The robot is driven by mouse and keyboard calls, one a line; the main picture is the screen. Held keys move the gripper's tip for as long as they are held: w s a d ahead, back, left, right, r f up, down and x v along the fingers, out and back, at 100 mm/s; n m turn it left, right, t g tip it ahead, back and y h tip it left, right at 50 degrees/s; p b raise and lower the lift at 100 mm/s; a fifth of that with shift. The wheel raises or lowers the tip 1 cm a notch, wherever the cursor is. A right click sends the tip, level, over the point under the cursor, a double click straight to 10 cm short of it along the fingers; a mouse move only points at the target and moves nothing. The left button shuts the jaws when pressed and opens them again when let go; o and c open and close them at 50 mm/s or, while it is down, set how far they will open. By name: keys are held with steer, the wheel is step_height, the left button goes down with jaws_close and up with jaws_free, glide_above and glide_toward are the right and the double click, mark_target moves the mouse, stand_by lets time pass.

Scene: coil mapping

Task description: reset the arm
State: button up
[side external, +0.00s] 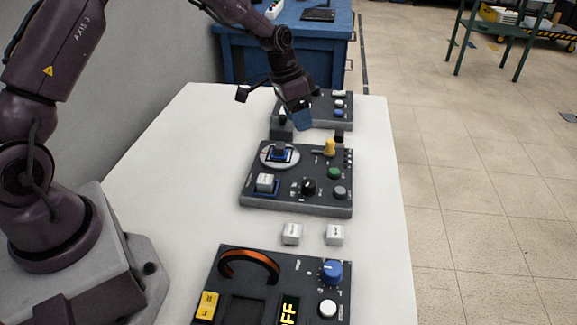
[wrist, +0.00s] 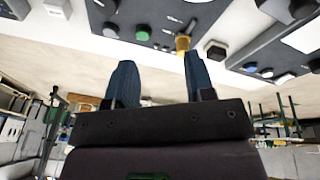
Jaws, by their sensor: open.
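My gripper (side external: 303,118) is up above the far half of the white table (side external: 160,160) in the side view, between the middle panel (side external: 300,205) and the far panel (side external: 330,121).
The middle panel carries a round plate (side external: 265,156), a yellow knob (side external: 330,147) and a green button (side external: 334,173). Two white cubes (side external: 291,233) (side external: 335,234) lie in front. The near panel holds an orange coil (side external: 249,262) and a blue dial (side external: 331,272). A blue bench (side external: 240,60) stands behind.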

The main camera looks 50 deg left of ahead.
steer(key=s+d+r+n+t, duration=0.1)
steer(key=s+d+r, duration=0.1)
steer(key=s+r, duration=0.4)
steer(key=s+d+r+n+t+y, duration=0.1)
steer(key=s+d+r, duration=0.1)
steer(key=s+r, duration=0.5)
steer(key=s+d+r+n+t+y, duration=0.1)
steer(key=s+r, duration=0.6)
steer(key=s, duration=0.9)
steer(key=shift+d+t, duration=0.3)
steer(key=shift+d, duration=0.15)
steer(key=shift+r, duration=0.1)
